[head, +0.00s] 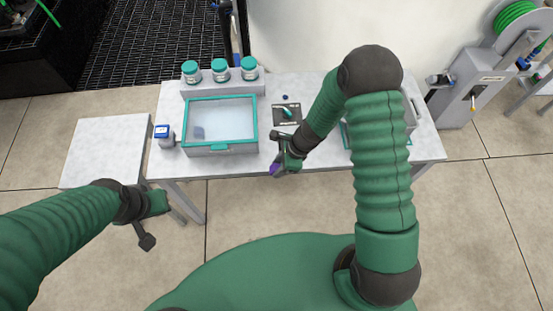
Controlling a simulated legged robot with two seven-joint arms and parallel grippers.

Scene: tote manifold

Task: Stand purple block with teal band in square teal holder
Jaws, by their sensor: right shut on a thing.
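My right gripper (278,164) is shut on the purple block (275,170), above the front edge of the table. Only a small purple part shows below the fingers; its teal band cannot be made out. My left gripper (160,228) hangs low at the left, in front of the table and away from its objects; its jaw opening is unclear. A dark square plate (279,106) with a small teal piece (287,113) lies behind the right gripper. I cannot tell whether this is the square teal holder. My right arm hides part of the right side of the table.
A teal-rimmed clear box (221,149) stands left of the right gripper. Behind it, several teal-capped jars (220,70) stand on a grey rack (200,89). A blue-topped bottle (164,138) stands at the left. Another bin (409,113) is partly hidden behind my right arm.

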